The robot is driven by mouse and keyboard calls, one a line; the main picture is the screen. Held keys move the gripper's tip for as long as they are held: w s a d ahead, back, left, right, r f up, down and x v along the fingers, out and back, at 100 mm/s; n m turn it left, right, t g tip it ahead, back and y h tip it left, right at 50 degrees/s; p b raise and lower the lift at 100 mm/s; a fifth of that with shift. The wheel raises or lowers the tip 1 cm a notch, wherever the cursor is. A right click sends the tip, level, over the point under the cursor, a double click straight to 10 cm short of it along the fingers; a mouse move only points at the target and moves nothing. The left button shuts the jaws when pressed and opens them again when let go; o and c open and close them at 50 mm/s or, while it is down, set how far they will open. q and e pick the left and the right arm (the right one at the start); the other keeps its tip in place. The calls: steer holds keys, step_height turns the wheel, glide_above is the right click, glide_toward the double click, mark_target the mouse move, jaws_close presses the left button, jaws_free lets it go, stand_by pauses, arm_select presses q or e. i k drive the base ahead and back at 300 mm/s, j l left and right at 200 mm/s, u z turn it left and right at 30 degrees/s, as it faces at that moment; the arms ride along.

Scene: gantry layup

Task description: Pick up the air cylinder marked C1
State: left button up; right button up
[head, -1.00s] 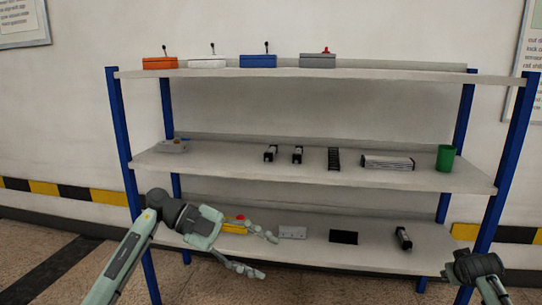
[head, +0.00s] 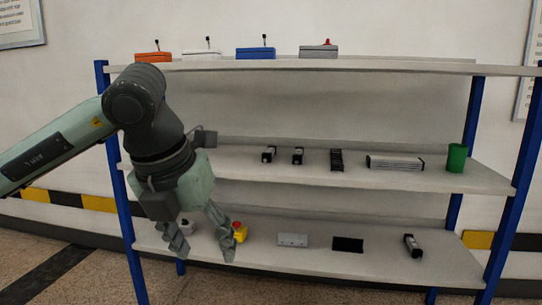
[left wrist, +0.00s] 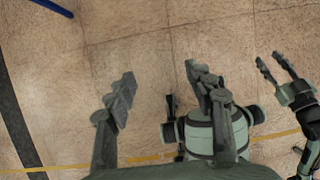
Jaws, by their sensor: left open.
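Three small dark-and-silver parts look like air cylinders. Two stand on the middle shelf, a left one (head: 268,154) and a right one (head: 298,156); one lies on the lower shelf at right (head: 412,246). No C1 marking is readable. My left gripper (head: 202,246) is open and empty, pointing down in front of the shelf's left side, apart from all three.
The middle shelf (head: 225,160) also holds a black ribbed part (head: 336,160), a long silver block (head: 395,163) and a green cup (head: 456,158). The lower shelf holds a yellow box with red button (head: 239,232), a grey plate (head: 292,240) and a black block (head: 348,244). Blue posts (head: 513,190) flank it.

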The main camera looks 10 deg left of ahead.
mark_target(271, 150)
steer(key=i, duration=1.8)
